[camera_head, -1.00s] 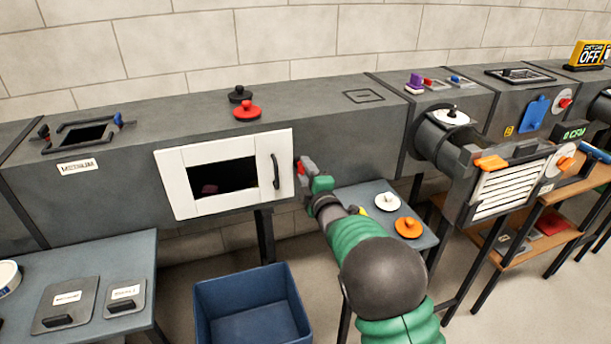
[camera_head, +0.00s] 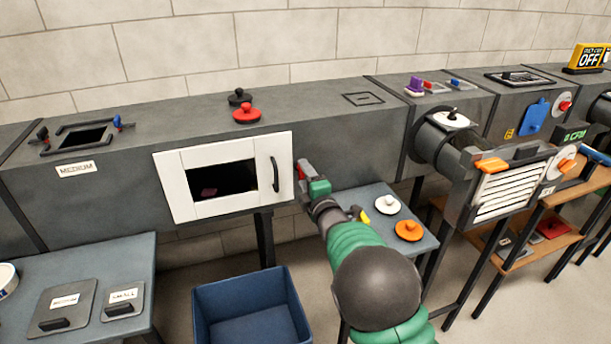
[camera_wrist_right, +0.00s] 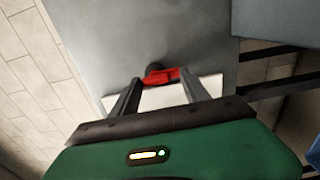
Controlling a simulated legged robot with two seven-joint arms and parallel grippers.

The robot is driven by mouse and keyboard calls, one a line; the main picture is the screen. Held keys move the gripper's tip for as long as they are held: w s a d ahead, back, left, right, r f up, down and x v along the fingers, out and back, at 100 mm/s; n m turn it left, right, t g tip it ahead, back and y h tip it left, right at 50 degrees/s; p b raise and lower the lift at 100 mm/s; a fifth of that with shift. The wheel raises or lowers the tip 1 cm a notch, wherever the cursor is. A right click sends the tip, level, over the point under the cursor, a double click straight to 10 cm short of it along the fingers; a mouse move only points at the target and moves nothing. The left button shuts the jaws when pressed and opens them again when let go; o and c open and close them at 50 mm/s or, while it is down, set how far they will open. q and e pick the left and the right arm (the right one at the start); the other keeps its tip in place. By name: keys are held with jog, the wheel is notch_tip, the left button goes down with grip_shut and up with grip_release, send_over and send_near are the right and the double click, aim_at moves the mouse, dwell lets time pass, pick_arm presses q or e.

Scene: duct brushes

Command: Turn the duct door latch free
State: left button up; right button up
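The white duct door (camera_head: 172,181) with a framed dark window and a black handle (camera_head: 275,173) is on the front of the grey duct in the head view. A small red latch (camera_head: 300,171) sits at the door's right edge, partly hidden by my gripper. My right gripper (camera_head: 306,170) is at this edge. In the right wrist view the red latch (camera_wrist_right: 165,76) with a dark round knob (camera_wrist_right: 154,69) lies between or just beyond the tips of the two spread fingers (camera_wrist_right: 157,84). I cannot tell whether they touch it. My left gripper is not in view.
A blue bin (camera_head: 250,307) stands below the door. A side table (camera_head: 375,197) with white and orange knobbed discs is right of my arm. A table (camera_head: 90,262) with labelled plates is at left. Red (camera_head: 247,114) and black knobs top the duct.

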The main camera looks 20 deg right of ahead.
jog(key=shift+o, duration=1)
jog(key=shift+a, duration=0.1)
jog(key=shift+r, duration=0.1)
jog(key=s+p, duration=0.3)
jog(key=s, duration=1.3)
jog(key=shift+s+d, duration=0.3)
jog(key=shift+s, duration=0.1)
